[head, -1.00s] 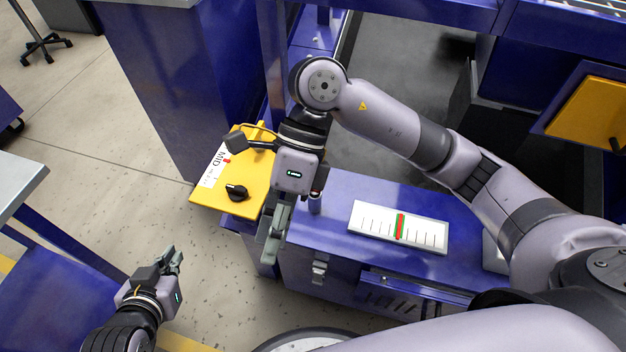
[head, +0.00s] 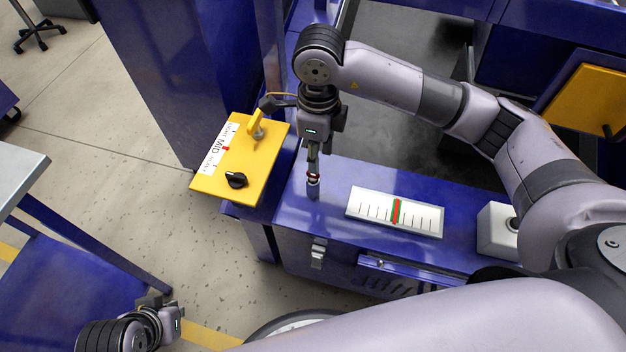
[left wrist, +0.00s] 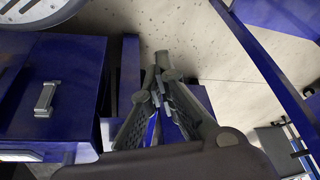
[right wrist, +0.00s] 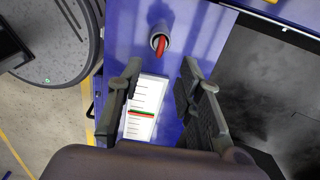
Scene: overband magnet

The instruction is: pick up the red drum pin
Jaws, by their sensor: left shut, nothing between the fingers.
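In the right wrist view the pin (right wrist: 161,45) shows as a red bar in a round pale collar, beyond the fingertips. My right gripper (head: 313,163) points down just above the pin and partly covers it. In its wrist view the gripper (right wrist: 160,72) is open with nothing between its fingers. My left gripper (head: 160,296) is low at the left, away from the pin. In its own wrist view the left gripper (left wrist: 163,70) is shut and empty.
A white scale plate (head: 370,205) with a red and green mark lies right of the post. A white box (head: 495,232) stands farther right. A yellow panel (head: 225,185) with a black knob (head: 236,180) and yellow lever (head: 256,127) is at the left.

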